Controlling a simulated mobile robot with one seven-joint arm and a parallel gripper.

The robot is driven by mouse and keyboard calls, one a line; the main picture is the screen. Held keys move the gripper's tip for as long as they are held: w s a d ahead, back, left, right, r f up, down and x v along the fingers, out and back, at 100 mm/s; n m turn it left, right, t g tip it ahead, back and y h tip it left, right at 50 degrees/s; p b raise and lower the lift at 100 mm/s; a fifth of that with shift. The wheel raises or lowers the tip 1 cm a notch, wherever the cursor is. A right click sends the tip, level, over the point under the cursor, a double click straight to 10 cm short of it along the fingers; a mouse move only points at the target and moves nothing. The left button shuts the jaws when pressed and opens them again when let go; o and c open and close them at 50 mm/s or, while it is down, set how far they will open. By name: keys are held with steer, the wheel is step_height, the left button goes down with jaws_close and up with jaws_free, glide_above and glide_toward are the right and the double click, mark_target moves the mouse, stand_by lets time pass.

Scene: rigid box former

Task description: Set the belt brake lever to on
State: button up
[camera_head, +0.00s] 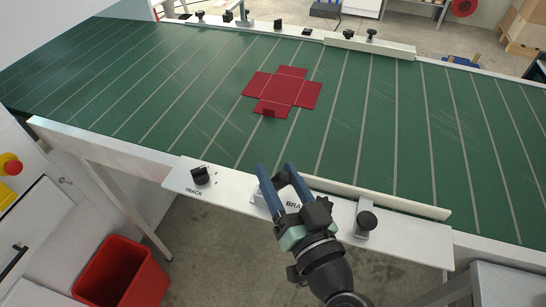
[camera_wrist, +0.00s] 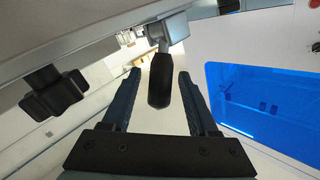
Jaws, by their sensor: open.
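The brake lever shows in the wrist view as a black handle (camera_wrist: 160,85) on a grey block (camera_wrist: 167,30). The handle lies between my two open fingers, with a gap visible on each side. My gripper (camera_head: 276,172) is in front of the BRAKE label (camera_head: 292,205) on the white front rail (camera_head: 232,195) in the head view; its fingers also show in the wrist view (camera_wrist: 160,76). In the head view my gripper hides most of the lever, so I cannot tell its setting there.
A black TRACK knob (camera_head: 200,175) is left of my gripper, and another black knob on a grey bracket (camera_head: 366,220) is to its right. A flat red box blank (camera_head: 290,90) lies on the green belt (camera_head: 400,130). A red bin (camera_head: 122,272) stands below left.

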steer(key=shift+x, duration=1.4)
jaws_close()
stand_by(0.4)
